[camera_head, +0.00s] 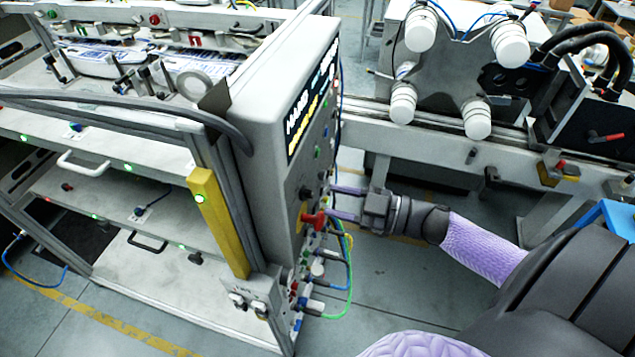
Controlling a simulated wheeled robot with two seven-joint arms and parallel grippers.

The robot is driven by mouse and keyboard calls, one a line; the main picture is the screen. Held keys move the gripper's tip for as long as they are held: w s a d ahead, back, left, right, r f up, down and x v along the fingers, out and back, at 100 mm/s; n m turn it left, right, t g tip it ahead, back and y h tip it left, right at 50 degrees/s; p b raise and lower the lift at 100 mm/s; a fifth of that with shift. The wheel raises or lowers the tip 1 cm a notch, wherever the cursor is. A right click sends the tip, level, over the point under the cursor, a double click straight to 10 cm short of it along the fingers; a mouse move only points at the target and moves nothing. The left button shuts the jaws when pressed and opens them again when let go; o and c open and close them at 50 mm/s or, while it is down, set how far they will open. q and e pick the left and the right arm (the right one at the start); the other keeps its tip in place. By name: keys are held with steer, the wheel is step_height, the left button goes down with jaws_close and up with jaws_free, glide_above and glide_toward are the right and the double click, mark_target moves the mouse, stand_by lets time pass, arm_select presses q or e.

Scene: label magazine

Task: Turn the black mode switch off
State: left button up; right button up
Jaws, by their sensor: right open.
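A small black knob (306,193), which looks like the black mode switch, sits on the side panel of the grey control cabinet (265,120). Its exact setting is too small to read. My right gripper (333,201) comes in from the right with its two pale purple fingers apart, one above the other. The fingertips are close to the panel, just right of the black knob. No object shows between them, and I cannot tell whether they touch the panel. My left gripper is not in view.
A red knob (314,220) on a yellow plate sits just below the black knob, close to the lower finger. Coloured cables (347,262) hang below it. A yellow post (218,222) stands at the cabinet's left. Floor is open below my right arm.

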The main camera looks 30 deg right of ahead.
mark_target(312, 194)
steer(key=x, duration=0.3)
steer(key=shift+w+d, duration=0.15)
steer(key=shift+d, duration=0.05)
steer(key=shift+w+a, duration=0.15)
steer(key=shift+a, duration=0.15)
jaws_close()
